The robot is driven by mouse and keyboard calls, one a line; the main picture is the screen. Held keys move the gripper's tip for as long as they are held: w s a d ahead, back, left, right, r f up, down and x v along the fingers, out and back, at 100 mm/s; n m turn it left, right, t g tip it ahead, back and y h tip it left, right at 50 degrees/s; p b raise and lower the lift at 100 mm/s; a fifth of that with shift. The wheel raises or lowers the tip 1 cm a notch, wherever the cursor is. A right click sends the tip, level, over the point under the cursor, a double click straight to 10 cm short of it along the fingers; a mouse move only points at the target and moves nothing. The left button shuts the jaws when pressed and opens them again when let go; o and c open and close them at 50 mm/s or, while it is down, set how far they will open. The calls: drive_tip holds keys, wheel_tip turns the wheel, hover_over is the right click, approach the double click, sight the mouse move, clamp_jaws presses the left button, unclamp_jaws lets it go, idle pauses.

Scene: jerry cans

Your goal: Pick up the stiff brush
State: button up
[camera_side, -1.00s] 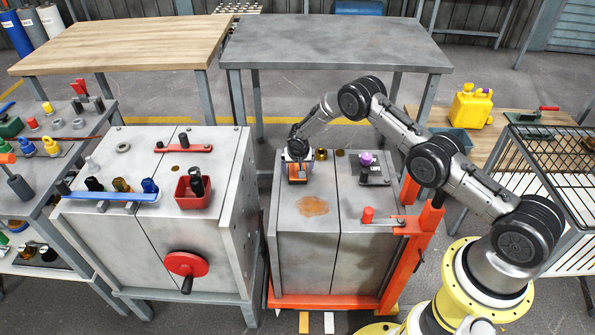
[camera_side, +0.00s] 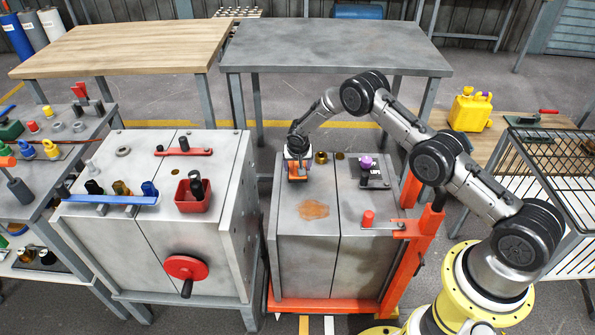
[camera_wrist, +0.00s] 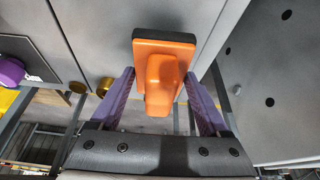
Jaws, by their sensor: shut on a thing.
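The stiff brush (camera_wrist: 163,65) has an orange body and handle with a dark edge of bristles or base along its far side in the wrist view. My gripper (camera_wrist: 160,95) has purple fingers, one on each side of the orange handle, and is shut on it. In the side view the brush (camera_side: 297,170) is a small orange shape at the far left corner of the grey cabinet top (camera_side: 290,235), under my gripper (camera_side: 298,165). I cannot tell whether the brush still touches the top.
A brass cap (camera_side: 321,157) stands close to the right of my gripper. A purple knob (camera_side: 366,162) on a dark plate and a red knob (camera_side: 368,217) are farther right. A second cabinet (camera_side: 140,225) with a red bin (camera_side: 190,203) stands to the left, across a narrow gap.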

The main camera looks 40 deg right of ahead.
drive_tip(key=s+r, duration=0.1)
drive_tip(key=r, duration=0.1)
drive_tip(key=s+r, duration=0.3)
drive_tip(key=r, duration=0.1)
drive_tip(key=shift+s+a+r, duration=0.2)
drive_tip(key=shift+s+a, duration=0.1)
drive_tip(key=shift+a, duration=0.1)
drive_tip(key=s+a+r, duration=0.1)
drive_tip(key=s+r, duration=0.3)
drive_tip(key=s, duration=0.5)
drive_tip(key=shift+s+a, duration=0.15)
drive_tip(key=shift+a, duration=0.05)
drive_tip(key=shift+r, duration=0.1)
